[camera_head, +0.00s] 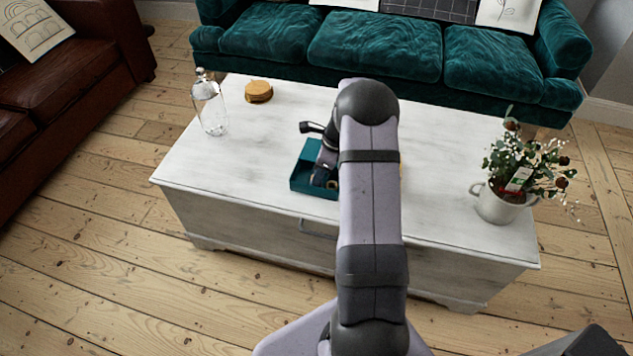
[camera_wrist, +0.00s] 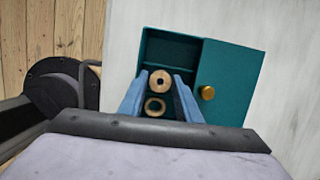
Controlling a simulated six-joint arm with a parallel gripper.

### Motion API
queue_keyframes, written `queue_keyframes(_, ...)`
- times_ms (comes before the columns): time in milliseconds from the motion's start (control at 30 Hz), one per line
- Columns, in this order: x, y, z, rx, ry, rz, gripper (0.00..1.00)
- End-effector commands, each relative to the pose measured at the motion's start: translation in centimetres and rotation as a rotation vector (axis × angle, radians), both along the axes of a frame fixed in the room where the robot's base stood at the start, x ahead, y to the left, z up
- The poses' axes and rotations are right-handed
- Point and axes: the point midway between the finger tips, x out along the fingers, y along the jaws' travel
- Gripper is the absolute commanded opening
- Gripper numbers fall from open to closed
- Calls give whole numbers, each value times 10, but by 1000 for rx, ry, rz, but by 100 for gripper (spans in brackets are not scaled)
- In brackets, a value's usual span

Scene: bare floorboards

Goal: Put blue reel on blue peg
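A teal box (camera_wrist: 152,48) with compartments lies on the white table, with a flat teal panel bearing a brass knob (camera_wrist: 207,93) beside it. My gripper (camera_wrist: 161,76) points down over the box with its two blue-grey fingers apart. A tan round piece with a dark hole (camera_wrist: 160,81) shows between the fingertips, and a tan ring (camera_wrist: 155,106) shows nearer the palm. I cannot tell whether the fingers touch the round piece. No blue reel or blue peg can be made out. In the head view, my arm hides part of the box (camera_head: 303,178) and the gripper.
On the white table (camera_head: 250,150) stand a glass bottle (camera_head: 211,108) and round tan coasters (camera_head: 258,91) at back left, and a flower pot (camera_head: 497,205) at right. The tabletop between them is mostly clear.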

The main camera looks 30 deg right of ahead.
Motion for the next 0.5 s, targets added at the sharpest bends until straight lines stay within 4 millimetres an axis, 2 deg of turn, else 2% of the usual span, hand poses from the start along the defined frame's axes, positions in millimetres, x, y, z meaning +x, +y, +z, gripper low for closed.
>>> queue_keyframes(33,0,0,0,0,0,0,23)
queue_keyframes(100,0,0,0,0,0,0,7)
queue_keyframes(133,0,0,0,0,0,0,4)
queue_keyframes(500,0,0,5,-1,-1,0,4)
